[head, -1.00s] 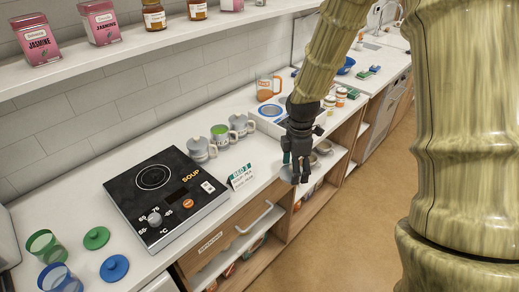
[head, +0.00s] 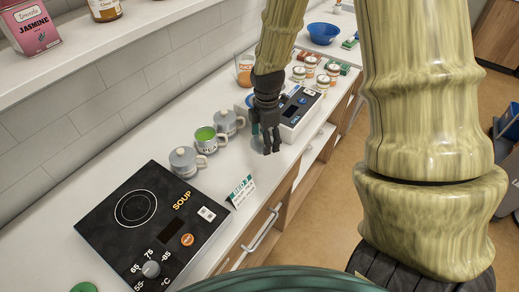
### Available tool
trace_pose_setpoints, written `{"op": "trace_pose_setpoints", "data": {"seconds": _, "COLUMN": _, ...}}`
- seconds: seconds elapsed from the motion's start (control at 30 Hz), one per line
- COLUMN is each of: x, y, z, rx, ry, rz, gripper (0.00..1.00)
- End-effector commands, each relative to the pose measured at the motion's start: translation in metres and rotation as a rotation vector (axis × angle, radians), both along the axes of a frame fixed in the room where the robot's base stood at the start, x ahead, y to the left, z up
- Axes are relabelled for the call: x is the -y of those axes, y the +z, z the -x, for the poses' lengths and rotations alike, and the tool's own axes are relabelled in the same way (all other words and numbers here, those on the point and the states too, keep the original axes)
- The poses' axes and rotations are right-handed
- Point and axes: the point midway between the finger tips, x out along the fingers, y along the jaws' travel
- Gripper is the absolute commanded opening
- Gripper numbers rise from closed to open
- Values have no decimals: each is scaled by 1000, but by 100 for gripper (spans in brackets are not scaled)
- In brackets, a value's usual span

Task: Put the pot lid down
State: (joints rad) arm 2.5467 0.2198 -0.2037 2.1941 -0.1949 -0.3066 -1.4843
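My gripper (head: 268,151) points down over the counter (head: 229,164), near its front edge, to the right of the mugs. A pale, greyish, see-through disc, which looks like the pot lid (head: 257,143), shows at its fingertips. The fingers look closed on it. The fingers hide much of it, and I cannot tell whether it touches the counter.
A black hob (head: 150,225) marked SOUP has a bare ring. Lidded grey mugs (head: 184,161), a green-topped mug (head: 206,139) and a small sign (head: 241,190) stand near it. A scale-like device (head: 297,112) and several jars (head: 309,66) stand beyond my gripper.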

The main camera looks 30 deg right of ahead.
Motion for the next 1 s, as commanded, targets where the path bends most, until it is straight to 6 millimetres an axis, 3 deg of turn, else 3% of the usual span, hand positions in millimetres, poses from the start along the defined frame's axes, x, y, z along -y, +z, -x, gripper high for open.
{"op": "trace_pose_setpoints", "data": {"seconds": 0.3, "x": 0, "y": -41, "z": -18, "rx": -18, "ry": 1, "rz": 0, "gripper": 56}}
{"op": "trace_pose_setpoints", "data": {"seconds": 1.0, "x": 1, "y": -83, "z": -18, "rx": -19, "ry": -2, "rz": 0, "gripper": 57}}
